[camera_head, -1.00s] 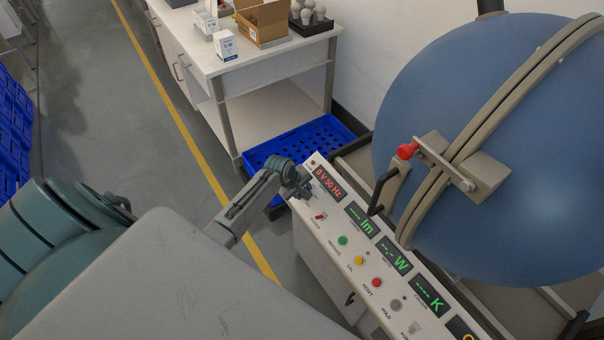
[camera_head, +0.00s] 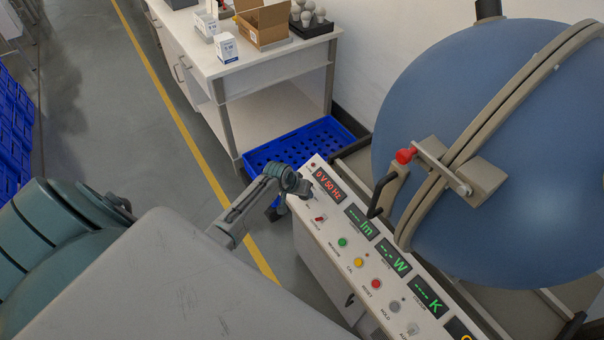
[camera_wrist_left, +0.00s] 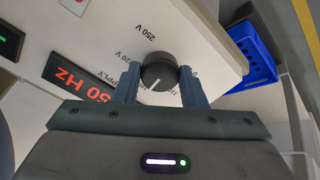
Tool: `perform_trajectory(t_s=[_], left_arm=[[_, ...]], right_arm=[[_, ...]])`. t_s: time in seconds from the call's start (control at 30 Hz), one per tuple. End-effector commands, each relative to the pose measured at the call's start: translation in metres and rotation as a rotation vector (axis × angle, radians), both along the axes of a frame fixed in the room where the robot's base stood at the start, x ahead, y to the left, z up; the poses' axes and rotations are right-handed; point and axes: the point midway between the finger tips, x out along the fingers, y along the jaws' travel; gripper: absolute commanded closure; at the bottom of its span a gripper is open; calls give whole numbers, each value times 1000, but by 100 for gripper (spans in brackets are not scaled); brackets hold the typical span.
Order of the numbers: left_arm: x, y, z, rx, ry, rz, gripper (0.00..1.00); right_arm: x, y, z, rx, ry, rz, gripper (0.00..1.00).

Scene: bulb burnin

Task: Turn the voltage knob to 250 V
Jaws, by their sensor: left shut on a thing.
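The voltage knob (camera_wrist_left: 159,68) is a round black knob with a white pointer line on a white panel. In the left wrist view it sits between the two fingers of my left gripper (camera_wrist_left: 160,82), which is shut on it. The red supply display (camera_head: 328,185) reads 0 V 50 Hz. My right gripper is not in view.
A red-tipped switch (camera_head: 320,218) and several coloured buttons lie along the panel. A large blue sphere (camera_head: 480,130) with a red-knobbed latch stands to the right. A blue crate (camera_head: 290,140) is behind the panel, below a white bench (camera_head: 225,65).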

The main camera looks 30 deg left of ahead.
Motion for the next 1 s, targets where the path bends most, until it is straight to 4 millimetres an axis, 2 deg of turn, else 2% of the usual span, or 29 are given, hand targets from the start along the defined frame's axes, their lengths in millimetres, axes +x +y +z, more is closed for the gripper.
perform_trajectory(t_s=[1.0], left_arm=[[-2, 2, -4, 404, -165, -862, 85]], right_arm=[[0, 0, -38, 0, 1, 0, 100]])
